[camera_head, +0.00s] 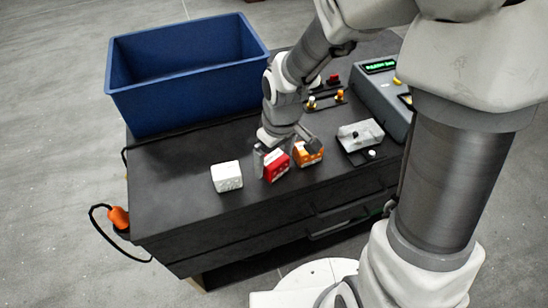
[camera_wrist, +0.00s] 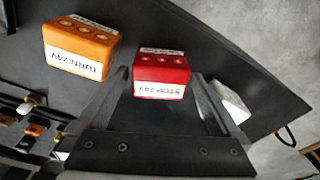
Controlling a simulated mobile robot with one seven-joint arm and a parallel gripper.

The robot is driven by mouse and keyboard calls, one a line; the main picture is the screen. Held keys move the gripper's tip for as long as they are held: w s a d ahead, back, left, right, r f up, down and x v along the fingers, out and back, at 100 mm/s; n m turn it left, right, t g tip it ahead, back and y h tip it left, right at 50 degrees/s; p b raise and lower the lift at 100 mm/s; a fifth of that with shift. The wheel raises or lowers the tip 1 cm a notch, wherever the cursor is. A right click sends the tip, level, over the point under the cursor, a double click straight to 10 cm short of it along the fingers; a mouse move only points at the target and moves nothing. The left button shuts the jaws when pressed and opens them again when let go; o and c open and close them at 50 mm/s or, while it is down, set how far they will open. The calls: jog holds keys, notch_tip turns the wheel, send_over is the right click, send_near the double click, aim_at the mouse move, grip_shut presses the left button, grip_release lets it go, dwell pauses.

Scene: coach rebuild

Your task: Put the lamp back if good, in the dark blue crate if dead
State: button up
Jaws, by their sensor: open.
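Three lamp blocks stand in a row on the dark cabinet top: a white one (camera_head: 227,176), a red one (camera_head: 276,167) and an orange one (camera_head: 308,154). In the wrist view, the red block (camera_wrist: 162,75) reads "STOP 24V" and the orange block (camera_wrist: 80,47) "TURN 24V"; the white block (camera_wrist: 229,101) is partly behind a finger. My gripper (camera_head: 287,150) is open at the red block, with its fingers (camera_wrist: 160,78) on either side and gaps visible. The dark blue crate (camera_head: 190,98) stands at the back left; its visible inside looks empty.
A grey device (camera_head: 384,98) with a lit green display stands at the right. A pale fixture (camera_head: 360,135) and small bulbs (camera_head: 325,102) lie near it. An orange plug-like piece (camera_head: 119,217) on a black cable hangs at the left edge. The cabinet's left top (camera_head: 170,175) is clear.

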aim_at(278, 162)
notch_tip(278, 162, up, 11)
jog(key=s+p, duration=0.1)
jog(key=p, duration=0.1)
jog(key=s+d+r+m+t, duration=0.4)
jog(key=s+d+r+m, duration=0.3)
jog(key=s+d+r, duration=0.3)
jog(key=shift+s+d+r+m+t+h, duration=0.3)
jog(key=shift+s+r+m+h, duration=0.1)
jog(key=shift+s+r, duration=0.35)
jog(key=shift+r, duration=0.1)
notch_tip(278, 162, up, 3)
jog(key=p, duration=0.3)
jog(key=shift+r+p, duration=0.15)
jog(key=shift+p, duration=0.2)
